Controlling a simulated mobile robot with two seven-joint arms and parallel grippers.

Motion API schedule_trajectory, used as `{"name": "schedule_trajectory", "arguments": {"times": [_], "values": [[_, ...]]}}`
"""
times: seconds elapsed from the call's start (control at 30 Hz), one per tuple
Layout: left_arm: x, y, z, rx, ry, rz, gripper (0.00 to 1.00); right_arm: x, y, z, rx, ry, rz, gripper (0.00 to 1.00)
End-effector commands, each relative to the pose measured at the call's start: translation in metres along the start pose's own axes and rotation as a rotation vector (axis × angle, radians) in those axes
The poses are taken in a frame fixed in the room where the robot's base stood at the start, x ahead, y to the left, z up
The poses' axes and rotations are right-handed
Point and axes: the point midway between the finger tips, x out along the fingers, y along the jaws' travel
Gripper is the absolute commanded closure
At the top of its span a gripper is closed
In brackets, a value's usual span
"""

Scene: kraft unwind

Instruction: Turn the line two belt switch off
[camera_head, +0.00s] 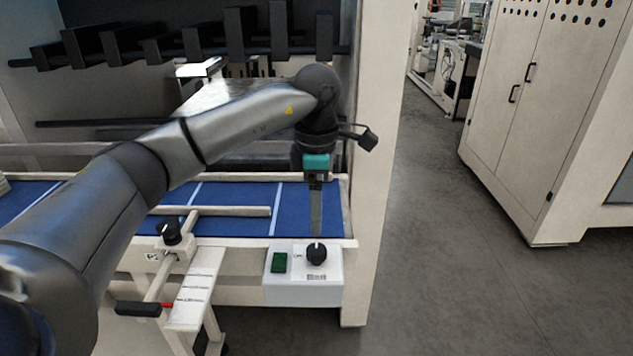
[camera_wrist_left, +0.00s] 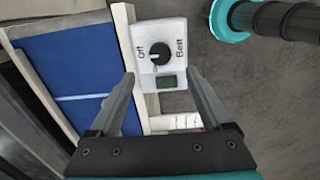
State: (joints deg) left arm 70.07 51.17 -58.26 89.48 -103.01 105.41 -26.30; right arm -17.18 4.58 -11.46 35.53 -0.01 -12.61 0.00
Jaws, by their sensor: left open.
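The belt switch is a white box (camera_head: 303,276) on the front of the blue-belted machine, with a black round knob (camera_head: 317,254) and a small green display to its left. In the left wrist view the knob (camera_wrist_left: 160,53) sits between the words "Off" and "Belt". A small white mark on it seems to point left, on the "Off" side. My left gripper (camera_head: 316,230) points down just above the knob in the head view. Its fingers (camera_wrist_left: 161,76) are open and empty, spread to either side of the box. I cannot tell any contact. My right gripper is not in view.
The blue belt (camera_head: 240,222) with its pale rails lies behind the box. Another black knob (camera_head: 170,232) and a slanted white bracket (camera_head: 196,290) stand left of it. A pale post (camera_head: 375,150) rises to the right. Grey floor (camera_head: 450,250) is clear before the cabinet (camera_head: 535,110).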

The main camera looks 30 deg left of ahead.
Motion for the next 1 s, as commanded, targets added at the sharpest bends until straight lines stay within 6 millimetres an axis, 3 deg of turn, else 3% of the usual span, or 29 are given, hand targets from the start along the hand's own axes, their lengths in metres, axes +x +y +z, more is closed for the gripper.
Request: {"name": "schedule_trajectory", "arguments": {"times": [0.1,0.33,1.0], "values": [[-0.027,0.001,0.001,-0.001,-0.004,0.004,0.18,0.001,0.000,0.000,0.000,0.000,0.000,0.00],[-0.056,0.000,0.000,0.000,-0.001,0.000,0.18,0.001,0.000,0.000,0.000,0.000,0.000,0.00],[-0.059,-0.001,0.003,0.004,-0.008,-0.003,0.18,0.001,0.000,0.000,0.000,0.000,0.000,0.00]]}}
